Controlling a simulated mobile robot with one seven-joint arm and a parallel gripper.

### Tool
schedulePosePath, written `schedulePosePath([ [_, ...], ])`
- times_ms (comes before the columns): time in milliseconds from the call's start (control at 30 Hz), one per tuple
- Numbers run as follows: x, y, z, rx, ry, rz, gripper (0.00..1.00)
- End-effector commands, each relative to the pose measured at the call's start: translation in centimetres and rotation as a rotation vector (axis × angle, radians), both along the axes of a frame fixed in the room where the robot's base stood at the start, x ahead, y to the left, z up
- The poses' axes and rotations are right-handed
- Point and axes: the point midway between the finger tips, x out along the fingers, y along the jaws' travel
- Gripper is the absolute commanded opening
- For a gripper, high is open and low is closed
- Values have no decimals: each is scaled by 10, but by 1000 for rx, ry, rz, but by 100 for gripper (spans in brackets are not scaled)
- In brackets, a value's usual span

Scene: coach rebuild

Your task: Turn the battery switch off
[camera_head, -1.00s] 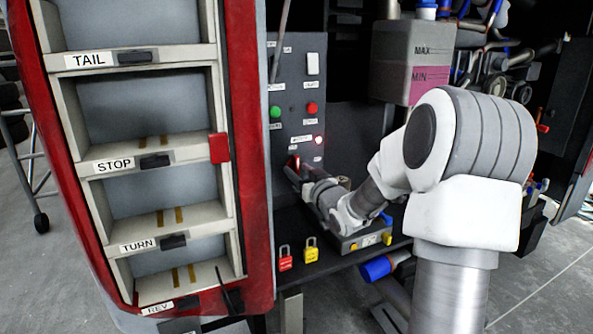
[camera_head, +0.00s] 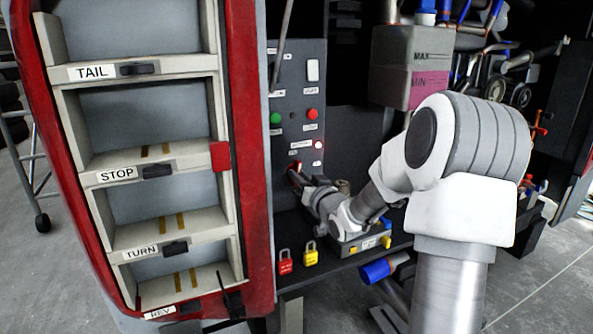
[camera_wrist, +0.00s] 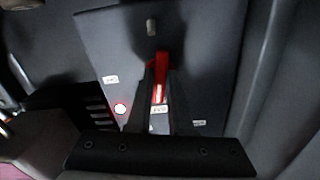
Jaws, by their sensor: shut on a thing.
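The battery switch's red handle (camera_wrist: 160,66) shows in the wrist view between the dark fingers of my gripper (camera_wrist: 158,100), which are shut on it. In the head view a small red part of the switch (camera_head: 294,178) shows at the lower part of the grey control panel (camera_head: 292,150). My gripper (camera_head: 305,188) reaches it from the right and hides most of it. The handle's exact angle and its label cannot be read. A round indicator lamp (camera_head: 318,145) above the switch looks pale white; it also shows with a reddish rim in the wrist view (camera_wrist: 120,108).
Green (camera_head: 275,118) and red (camera_head: 312,114) buttons and a white rocker (camera_head: 313,70) sit higher on the panel. A red padlock (camera_head: 284,263) and a yellow padlock (camera_head: 310,254) hang below. The red-framed light housing (camera_head: 250,170) stands close at left.

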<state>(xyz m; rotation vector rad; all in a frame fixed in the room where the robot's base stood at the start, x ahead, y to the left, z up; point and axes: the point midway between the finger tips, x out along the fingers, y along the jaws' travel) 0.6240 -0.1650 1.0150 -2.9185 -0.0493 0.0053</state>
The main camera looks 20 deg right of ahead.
Motion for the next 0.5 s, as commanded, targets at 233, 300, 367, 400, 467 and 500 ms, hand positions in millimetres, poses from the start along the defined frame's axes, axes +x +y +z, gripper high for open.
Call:
schedulePosePath([
  [233,0,0,1,149,8,0,0],
  [300,0,0,2,190,9,-1,0],
  [367,0,0,1,225,10,0,0],
  [400,0,0,1,246,10,0,0],
  [467,0,0,1,273,11,0,0],
  [500,0,0,0,285,12,0,0],
])
